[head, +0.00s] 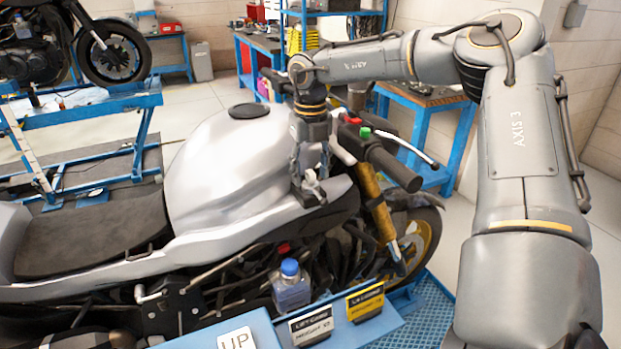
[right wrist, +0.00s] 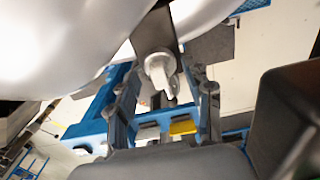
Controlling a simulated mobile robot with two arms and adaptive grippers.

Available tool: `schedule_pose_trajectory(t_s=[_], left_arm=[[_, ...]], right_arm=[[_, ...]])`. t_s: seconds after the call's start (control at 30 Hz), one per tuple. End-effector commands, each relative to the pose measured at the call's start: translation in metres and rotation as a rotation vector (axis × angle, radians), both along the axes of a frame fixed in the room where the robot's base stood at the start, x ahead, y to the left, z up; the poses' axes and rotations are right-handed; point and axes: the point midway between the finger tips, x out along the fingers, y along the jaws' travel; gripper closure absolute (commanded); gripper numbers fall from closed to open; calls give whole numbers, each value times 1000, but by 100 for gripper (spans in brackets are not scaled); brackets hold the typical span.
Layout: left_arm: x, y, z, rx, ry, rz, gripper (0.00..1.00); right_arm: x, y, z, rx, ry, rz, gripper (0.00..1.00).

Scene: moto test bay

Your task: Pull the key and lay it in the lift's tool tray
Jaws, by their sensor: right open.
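The pale grey key (head: 313,187) stands in its lock on the motorcycle (head: 225,170), just behind the handlebar. My right gripper (head: 311,172) points down over it and is open. In the right wrist view the key (right wrist: 160,70) shows between the two spread fingers (right wrist: 165,88), with space on both sides. No grip on the key shows. My left gripper is not in view. A blue lift part (head: 375,335) with label plates runs along the bottom of the head view; I cannot tell whether it is the tool tray.
A clear bottle with a blue cap (head: 290,287) stands beside the engine. The handlebar grip (head: 393,168) with red and green buttons is close to my right gripper. The silver tank (head: 225,175) lies to its left. A blue workbench (head: 425,105) stands behind.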

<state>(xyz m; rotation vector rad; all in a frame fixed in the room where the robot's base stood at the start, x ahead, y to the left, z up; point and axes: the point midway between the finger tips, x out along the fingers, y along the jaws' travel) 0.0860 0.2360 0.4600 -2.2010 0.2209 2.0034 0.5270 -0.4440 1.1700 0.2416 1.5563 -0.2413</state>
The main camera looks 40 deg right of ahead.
Motion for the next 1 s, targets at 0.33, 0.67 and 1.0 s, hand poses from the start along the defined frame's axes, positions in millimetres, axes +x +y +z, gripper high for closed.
schedule_pose_trajectory(t_s=[0.33,0.67,1.0], left_arm=[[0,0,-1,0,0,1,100],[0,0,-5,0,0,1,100],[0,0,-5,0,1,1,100]], right_arm=[[0,0,0,0,0,0,49],[0,0,0,0,-1,1,49],[0,0,0,0,0,0,92]])
